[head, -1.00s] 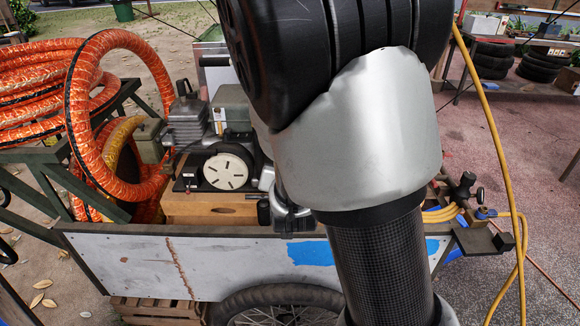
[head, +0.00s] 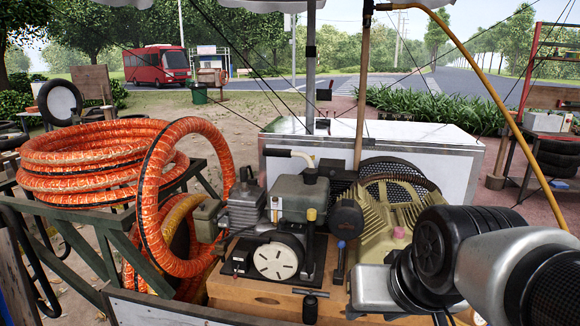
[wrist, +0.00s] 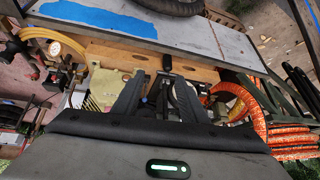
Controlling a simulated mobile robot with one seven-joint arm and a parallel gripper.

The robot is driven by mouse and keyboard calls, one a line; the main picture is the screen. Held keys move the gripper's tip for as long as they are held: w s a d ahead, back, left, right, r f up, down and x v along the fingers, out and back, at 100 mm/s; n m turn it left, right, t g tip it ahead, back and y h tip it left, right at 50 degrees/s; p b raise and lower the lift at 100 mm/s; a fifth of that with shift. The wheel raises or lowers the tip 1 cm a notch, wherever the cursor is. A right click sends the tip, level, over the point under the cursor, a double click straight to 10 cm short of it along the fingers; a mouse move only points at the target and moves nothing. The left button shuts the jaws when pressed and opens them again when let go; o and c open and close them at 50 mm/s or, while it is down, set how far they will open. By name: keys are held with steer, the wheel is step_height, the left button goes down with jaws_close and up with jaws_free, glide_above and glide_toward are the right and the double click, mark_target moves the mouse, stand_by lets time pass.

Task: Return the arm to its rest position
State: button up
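My arm (head: 450,258), with black and silver links, reaches in from the lower right of the head view, over the right end of the cart's machinery. My gripper (wrist: 158,84) shows in the wrist view as two dark fingers set apart. I see nothing held between them. Past the fingers lie the wooden board and edge of the compressor cart (wrist: 205,40). In the head view I cannot make out the fingertips. The cart's light side panel (head: 160,312) shows at the bottom.
A compressor (head: 300,200) with a white-faced wheel sits on a wooden base. A ribbed olive machine (head: 400,215) stands beside it, close to my arm. Orange hose coils (head: 95,160) fill the left. A yellow hose (head: 480,75) hangs at right. A white box (head: 450,150) stands behind.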

steer(key=s+d+r+p, duration=0.1)
steer(key=s+d+r, duration=0.1)
steer(key=s, duration=0.3)
step_height(320, 180, up, 15)
steer(key=p, duration=1.5)
steer(key=shift+w+a+g+h, duration=0.3)
steer(key=shift+a+g+h, duration=0.05)
steer(key=shift+g+h, duration=0.05)
steer(key=shift+d, duration=0.25)
